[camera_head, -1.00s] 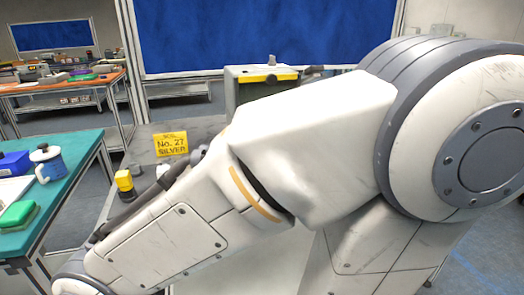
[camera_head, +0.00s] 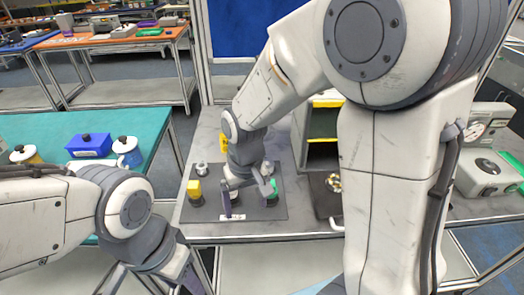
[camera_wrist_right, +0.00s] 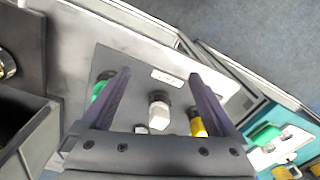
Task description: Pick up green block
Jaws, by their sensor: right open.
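The green block (camera_head: 272,188) stands on a dark mat (camera_head: 255,208) on the grey bench, close to the right finger of my right gripper (camera_head: 246,200). That gripper is open and low over the mat. In the right wrist view, the green block (camera_wrist_right: 98,90) shows just outside the left finger of the gripper (camera_wrist_right: 158,76), partly hidden by it. A silver piece (camera_wrist_right: 158,110) shows between the fingers, and a yellow block (camera_wrist_right: 198,124) is beside the right finger. My left gripper (camera_head: 170,284) is at the bottom edge, its tips cut off.
The yellow block (camera_head: 194,189) stands on the mat's left side. Small silver pieces (camera_head: 202,169) are at its back. A dark open case (camera_head: 322,150) is right of the mat. A teal table (camera_head: 50,130) at left holds a blue box (camera_head: 89,145) and mugs.

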